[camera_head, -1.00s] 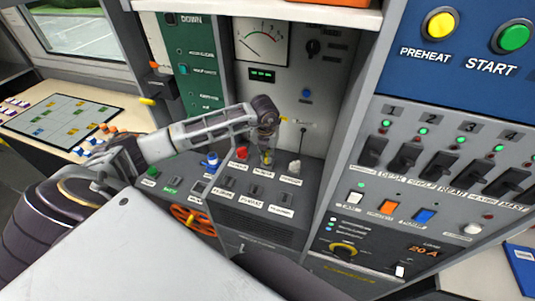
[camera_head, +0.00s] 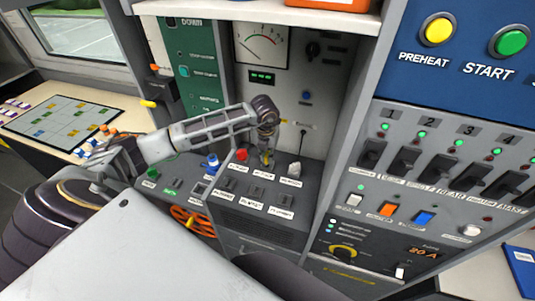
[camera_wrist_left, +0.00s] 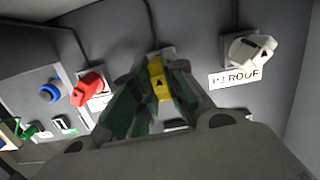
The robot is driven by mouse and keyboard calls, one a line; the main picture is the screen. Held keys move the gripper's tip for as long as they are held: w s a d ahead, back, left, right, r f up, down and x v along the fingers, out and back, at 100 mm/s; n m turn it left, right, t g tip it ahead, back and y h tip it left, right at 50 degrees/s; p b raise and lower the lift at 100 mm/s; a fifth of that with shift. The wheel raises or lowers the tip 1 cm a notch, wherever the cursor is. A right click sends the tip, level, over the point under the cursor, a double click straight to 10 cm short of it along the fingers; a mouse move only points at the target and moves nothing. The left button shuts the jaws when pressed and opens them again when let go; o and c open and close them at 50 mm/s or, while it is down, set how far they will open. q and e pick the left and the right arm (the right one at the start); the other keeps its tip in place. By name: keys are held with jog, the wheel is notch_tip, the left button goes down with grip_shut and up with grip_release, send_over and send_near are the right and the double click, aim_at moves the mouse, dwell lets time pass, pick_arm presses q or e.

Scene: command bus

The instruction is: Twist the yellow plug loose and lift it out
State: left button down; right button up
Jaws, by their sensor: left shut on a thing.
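The yellow plug (camera_wrist_left: 157,82) stands in its socket plate on the grey sloped panel, between a red plug (camera_wrist_left: 88,88) and a white plug (camera_wrist_left: 252,50). My left gripper (camera_wrist_left: 155,92) is shut on the yellow plug, its dark green fingers on either side of it. In the head view my left gripper (camera_head: 266,143) reaches down onto the panel, and only a little of the yellow plug (camera_head: 267,160) shows under it. I cannot tell how far the plug has turned. My right gripper is not in view.
Blue (camera_head: 212,160) and green (camera_head: 151,173) plugs stand left of the red one. Dark cables run behind the plugs. The cabinet wall (camera_head: 345,120) closes off the right side. An orange wheel-like part (camera_head: 192,218) is below left.

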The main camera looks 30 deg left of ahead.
pick_arm(q)
jog(key=shift+r, duration=0.1)
jog(key=shift+r+p, duration=0.45)
jog(key=shift+r, duration=0.45)
jog(key=shift+r+p, duration=0.85)
jog(key=shift+r, duration=1.15)
